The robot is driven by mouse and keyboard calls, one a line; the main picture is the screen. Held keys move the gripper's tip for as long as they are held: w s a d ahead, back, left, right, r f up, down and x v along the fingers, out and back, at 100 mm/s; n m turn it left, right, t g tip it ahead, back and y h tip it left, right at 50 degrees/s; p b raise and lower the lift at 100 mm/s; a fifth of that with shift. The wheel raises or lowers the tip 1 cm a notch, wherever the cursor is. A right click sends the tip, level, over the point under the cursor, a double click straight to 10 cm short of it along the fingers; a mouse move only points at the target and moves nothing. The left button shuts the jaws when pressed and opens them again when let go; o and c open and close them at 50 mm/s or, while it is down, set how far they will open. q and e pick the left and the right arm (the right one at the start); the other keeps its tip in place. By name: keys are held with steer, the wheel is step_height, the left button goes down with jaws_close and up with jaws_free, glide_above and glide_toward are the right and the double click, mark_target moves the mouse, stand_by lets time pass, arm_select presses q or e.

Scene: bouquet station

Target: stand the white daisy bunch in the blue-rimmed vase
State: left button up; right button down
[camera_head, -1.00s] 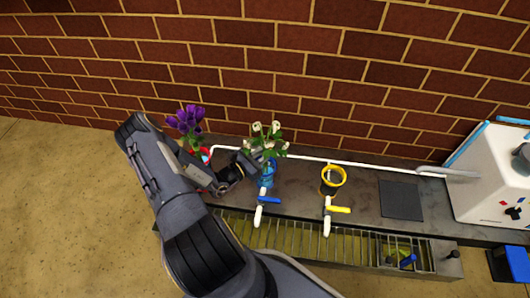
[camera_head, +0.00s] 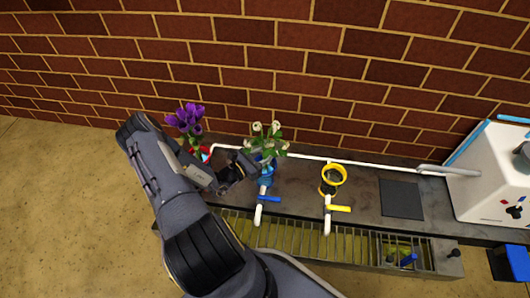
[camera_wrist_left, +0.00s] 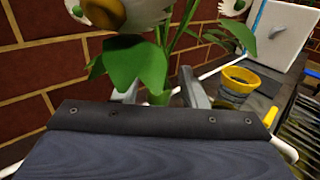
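The white daisy bunch (camera_head: 266,137) stands roughly upright at the blue-rimmed vase (camera_head: 267,170), its stems appearing to go down into the rim. My left gripper (camera_head: 240,170) is just left of the vase, and its fingertips are hard to make out there. In the left wrist view the white daisy bunch (camera_wrist_left: 140,62) fills the top, with its green stem between my left gripper's two fingers (camera_wrist_left: 160,95). The fingers stand apart with gaps beside the stem. The vase is not clearly visible in that view. My right gripper is not in view.
A purple bunch (camera_head: 186,119) stands in a red-rimmed vase (camera_head: 204,154) close to my left arm. A yellow-rimmed vase (camera_head: 334,173) is to the right, then a dark mat (camera_head: 401,199) and a white machine (camera_head: 485,185). Taps with blue and yellow handles sit in front, above a grate.

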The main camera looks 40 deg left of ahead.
arm_select(q)
steer(key=shift+o, duration=0.6)
steer(key=shift+s, duration=0.1)
steer(key=shift+s+a, duration=0.15)
steer(key=shift+s, duration=0.2)
steer(key=p+v, duration=0.2)
steer(key=v, duration=0.5)
steer(key=shift+p, duration=0.3)
steer(key=shift+s, duration=0.1)
